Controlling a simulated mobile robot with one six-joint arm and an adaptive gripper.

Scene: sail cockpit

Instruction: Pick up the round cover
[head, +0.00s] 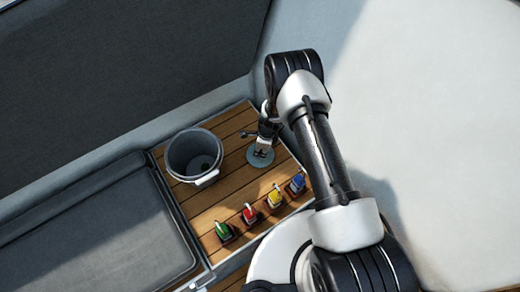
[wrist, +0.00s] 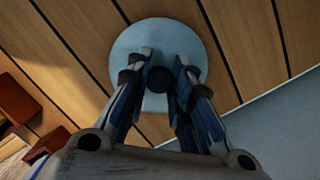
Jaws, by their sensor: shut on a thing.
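The round cover (head: 251,156) is a flat pale blue-grey disc with a dark knob at its middle. It is near the right edge of the slatted wooden surface in the head view. In the wrist view the round cover (wrist: 155,30) lies below my gripper against the planks. My gripper (head: 261,150) is over the disc, and in the wrist view my gripper (wrist: 160,85) has its two fingers on either side of the dark knob, shut on it. I cannot tell whether the disc touches the wood. The fingers hide part of the disc.
A grey bucket (head: 176,151) with a white handle stands left of the cover. In front is a row of several coloured-handled items: green (head: 223,231), red (head: 249,214), yellow (head: 275,197) and blue (head: 297,183). A dark cushion (head: 100,235) lies at left.

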